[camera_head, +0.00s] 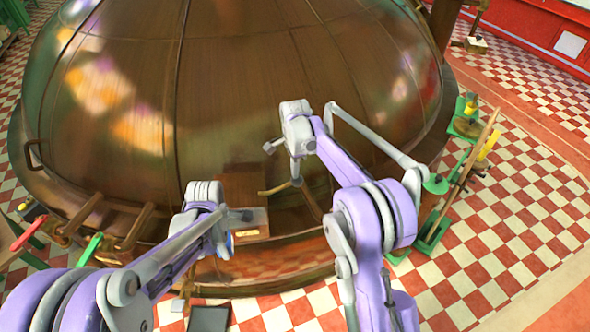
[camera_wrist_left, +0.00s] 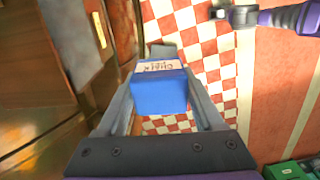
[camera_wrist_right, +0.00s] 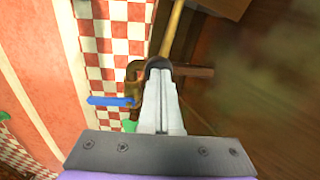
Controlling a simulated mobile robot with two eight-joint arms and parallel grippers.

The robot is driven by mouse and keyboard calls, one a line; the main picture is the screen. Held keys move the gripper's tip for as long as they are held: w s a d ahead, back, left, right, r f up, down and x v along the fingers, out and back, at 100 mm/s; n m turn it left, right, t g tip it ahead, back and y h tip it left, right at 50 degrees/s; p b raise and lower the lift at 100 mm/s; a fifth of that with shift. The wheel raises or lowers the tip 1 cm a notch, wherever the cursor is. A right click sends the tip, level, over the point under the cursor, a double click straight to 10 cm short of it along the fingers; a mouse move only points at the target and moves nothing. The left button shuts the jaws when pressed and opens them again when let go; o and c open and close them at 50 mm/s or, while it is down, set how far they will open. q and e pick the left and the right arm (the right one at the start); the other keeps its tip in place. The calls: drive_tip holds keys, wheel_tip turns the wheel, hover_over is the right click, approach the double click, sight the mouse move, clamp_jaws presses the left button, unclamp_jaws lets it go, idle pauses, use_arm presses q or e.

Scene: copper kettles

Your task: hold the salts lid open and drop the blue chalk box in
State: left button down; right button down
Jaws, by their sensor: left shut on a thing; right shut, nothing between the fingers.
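The blue chalk box (camera_wrist_left: 160,90) is between the fingers of my left gripper in the left wrist view, its printed label facing up the picture. A brown wooden panel (camera_head: 238,183), seemingly the salts lid, stands against the kettle above a wooden box front (camera_head: 250,226) with a small yellow label. How far the lid is open I cannot tell. My right gripper (camera_head: 297,182) is shut and empty, its tip close to a brass rod (camera_wrist_right: 172,30); I cannot tell whether they touch.
The large copper kettle (camera_head: 240,90) fills the back. A green-based stand (camera_head: 432,232) with wooden poles is at the right. A red-handled lever (camera_head: 28,232) and a green-handled one (camera_head: 90,249) are at the left. Checkered floor (camera_head: 500,215) is open at the right.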

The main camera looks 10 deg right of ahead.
sight(300, 176)
drive_tip(key=shift+d+f, duration=0.4)
drive_tip(key=shift+f, duration=0.45)
drive_tip(key=shift+d+f, duration=0.4)
drive_tip(key=shift+f, duration=0.4)
